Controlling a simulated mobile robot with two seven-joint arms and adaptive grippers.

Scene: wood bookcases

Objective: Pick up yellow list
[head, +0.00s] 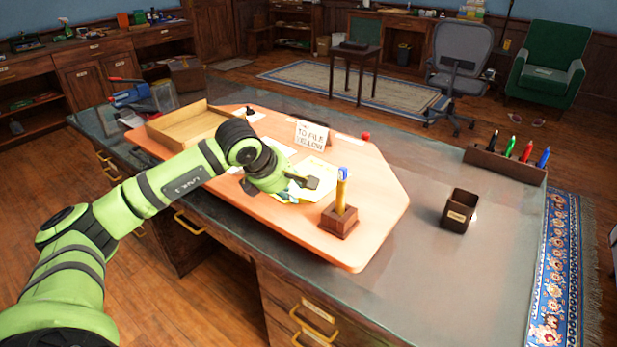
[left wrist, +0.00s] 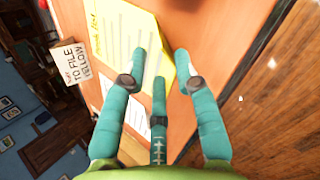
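The yellow list (head: 318,170) lies on the orange desk board in the head view, partly hidden by my left gripper (head: 300,187). I cannot tell whether the fingertips touch the paper. My right gripper is in neither view.
A sign reading "to file yellow" (head: 311,135) stands behind the list. A wooden block with a yellow pencil-like stick (head: 340,218) stands close to the right of my gripper. A wooden tray (head: 185,127) is left. The right side of the desk holds a small dark cup (head: 459,210).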

